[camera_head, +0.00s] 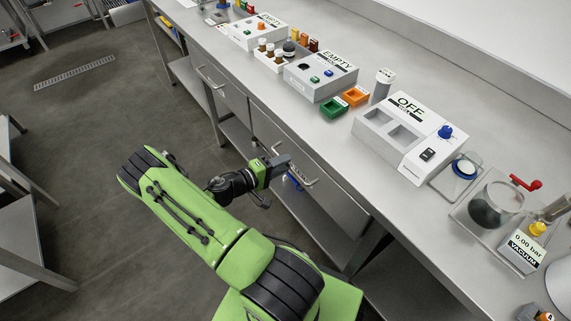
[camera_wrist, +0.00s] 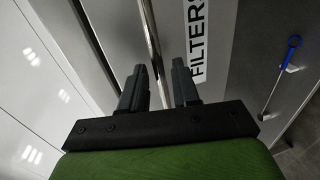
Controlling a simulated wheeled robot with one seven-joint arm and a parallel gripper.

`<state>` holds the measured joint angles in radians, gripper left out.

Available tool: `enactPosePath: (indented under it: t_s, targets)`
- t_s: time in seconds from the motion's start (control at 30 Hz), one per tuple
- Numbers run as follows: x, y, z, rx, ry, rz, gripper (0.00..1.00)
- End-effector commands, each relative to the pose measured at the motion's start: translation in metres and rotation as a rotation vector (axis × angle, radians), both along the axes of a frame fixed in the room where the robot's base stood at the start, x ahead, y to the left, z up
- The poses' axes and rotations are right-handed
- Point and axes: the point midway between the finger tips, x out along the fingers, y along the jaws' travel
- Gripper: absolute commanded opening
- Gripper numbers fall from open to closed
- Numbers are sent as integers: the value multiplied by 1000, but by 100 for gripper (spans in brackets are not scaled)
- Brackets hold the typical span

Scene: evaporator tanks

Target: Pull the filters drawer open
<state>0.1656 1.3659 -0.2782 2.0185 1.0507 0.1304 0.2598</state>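The filters drawer is the grey front under the bench (camera_head: 335,205), and it looks closed. Its white FILTERS label (camera_wrist: 198,40) shows in the wrist view. Its metal bar handle (camera_wrist: 149,30) runs down between my gripper's fingers in that view. My gripper (camera_wrist: 160,85) is open, with one finger on each side of the bar and space visible between the fingers. The bar looks closer to the left finger; I cannot tell whether it touches. In the head view my gripper (camera_head: 289,168) is at the drawer front, beside the handle (camera_head: 308,181).
A blue-handled tool (camera_wrist: 290,60) is beside the drawer front. Another drawer with a handle (camera_head: 211,78) is further left. The benchtop (camera_head: 300,118) above carries several devices, including an OFF box (camera_head: 408,135). A lower shelf (camera_head: 310,225) lies beneath. Floor (camera_head: 110,115) is clear to the left.

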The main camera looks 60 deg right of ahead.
Motion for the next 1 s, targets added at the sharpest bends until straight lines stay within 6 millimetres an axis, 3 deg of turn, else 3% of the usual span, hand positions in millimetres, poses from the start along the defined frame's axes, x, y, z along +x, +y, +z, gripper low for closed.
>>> enactPosePath:
  t_s: [0.13, 0.4, 0.6, 1.0]
  targets:
    - [-7, -14, -4, 1, 0, 0, 31]
    - [-8, -16, -4, 1, 0, 1, 31]
    - [-8, -16, -4, 1, 0, 1, 0]
    - [-7, -14, -4, 2, 0, 2, 0]
